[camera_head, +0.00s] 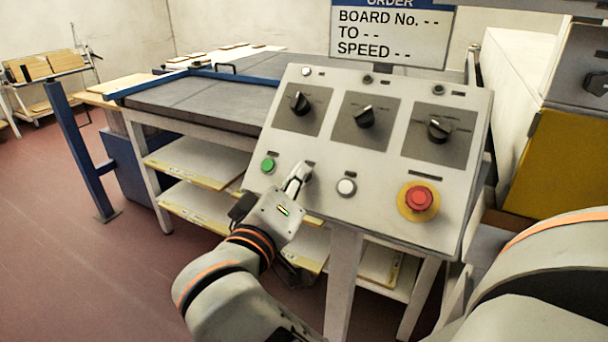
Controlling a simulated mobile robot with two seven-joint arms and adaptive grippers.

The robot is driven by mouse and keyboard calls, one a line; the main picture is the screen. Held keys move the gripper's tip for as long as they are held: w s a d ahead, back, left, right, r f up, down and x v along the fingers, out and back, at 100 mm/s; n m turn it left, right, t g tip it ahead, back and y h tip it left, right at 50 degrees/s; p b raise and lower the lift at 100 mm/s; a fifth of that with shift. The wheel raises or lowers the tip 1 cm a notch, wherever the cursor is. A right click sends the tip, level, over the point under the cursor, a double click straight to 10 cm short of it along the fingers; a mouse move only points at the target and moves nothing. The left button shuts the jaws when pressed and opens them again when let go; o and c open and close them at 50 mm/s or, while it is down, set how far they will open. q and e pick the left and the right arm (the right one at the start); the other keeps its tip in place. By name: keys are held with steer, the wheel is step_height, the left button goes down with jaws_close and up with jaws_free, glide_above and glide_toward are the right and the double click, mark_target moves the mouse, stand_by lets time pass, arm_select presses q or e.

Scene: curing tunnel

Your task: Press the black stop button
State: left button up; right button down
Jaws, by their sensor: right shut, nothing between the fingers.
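The grey sloped control panel (330,127) stands in front of me, with a green button (268,165), a white button (347,187) and a red mushroom button on a yellow ring (418,198) along its lower part. My right gripper (303,174) is shut and empty, its fingertips at the panel between the green and white buttons. I cannot see the black stop button clearly; the fingertips cover the spot under a small label there. I cannot tell whether they touch the panel. My left gripper is not in view.
Three black rotary knobs (364,117) sit higher on the panel. An order sign (391,36) stands behind it. A conveyor table (190,104) with shelves below lies to the left. A white and yellow machine (556,160) stands at right. Open floor lies at far left.

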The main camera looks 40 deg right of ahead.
steer(key=shift+a, duration=0.1)
steer(key=shift+s+a+r, duration=0.15)
steer(key=shift+a+r, duration=0.3)
stand_by(0.4)
